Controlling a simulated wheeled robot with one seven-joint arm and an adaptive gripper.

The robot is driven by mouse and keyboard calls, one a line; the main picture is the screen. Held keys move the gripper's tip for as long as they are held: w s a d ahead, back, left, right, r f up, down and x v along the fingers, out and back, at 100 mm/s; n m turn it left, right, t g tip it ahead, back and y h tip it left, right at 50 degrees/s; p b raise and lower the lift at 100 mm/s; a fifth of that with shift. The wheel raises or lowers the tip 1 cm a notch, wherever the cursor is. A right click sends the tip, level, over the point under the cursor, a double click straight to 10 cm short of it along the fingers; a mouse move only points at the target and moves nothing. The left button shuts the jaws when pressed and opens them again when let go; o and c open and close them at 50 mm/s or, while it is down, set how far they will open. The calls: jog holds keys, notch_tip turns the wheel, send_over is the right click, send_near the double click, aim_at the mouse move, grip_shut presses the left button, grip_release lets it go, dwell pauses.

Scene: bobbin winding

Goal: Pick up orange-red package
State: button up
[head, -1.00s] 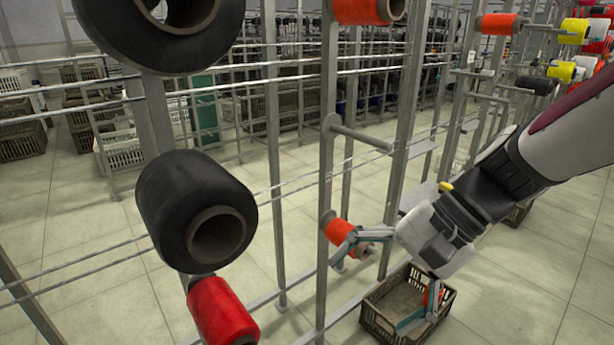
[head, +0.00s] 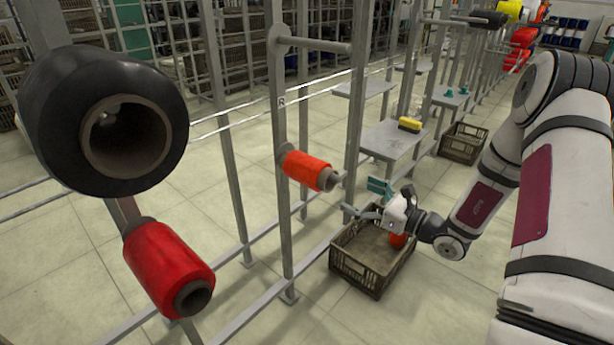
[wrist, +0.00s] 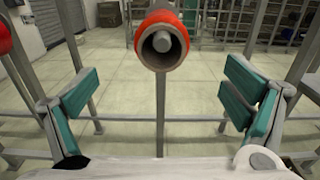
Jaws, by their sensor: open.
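An orange-red package (head: 307,170), a yarn bobbin on a tube, sits on a peg of the metal rack in the middle of the head view. In the wrist view the same package (wrist: 162,41) shows end-on at the top centre, with its hollow tube and the peg inside. My gripper (head: 366,199) is open and empty, to the right of and slightly below the package, apart from it. In the wrist view its teal-padded fingers (wrist: 161,103) stand wide apart, below the package on either side.
A brown crate (head: 372,278) stands on the floor under my gripper. An empty peg (head: 318,45) juts out above the package. A black bobbin (head: 100,120) and a red bobbin (head: 168,266) hang at the left. Rack posts (head: 278,130) stand close behind the package.

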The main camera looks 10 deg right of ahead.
aim_at(319, 174)
jog(key=b+x, duration=0.3)
jog(key=x, duration=1)
jog(key=shift+w+a, duration=0.1)
jog(key=shift+w, duration=0.25)
jog(key=shift+r, duration=0.1)
jog(key=c, duration=1.4)
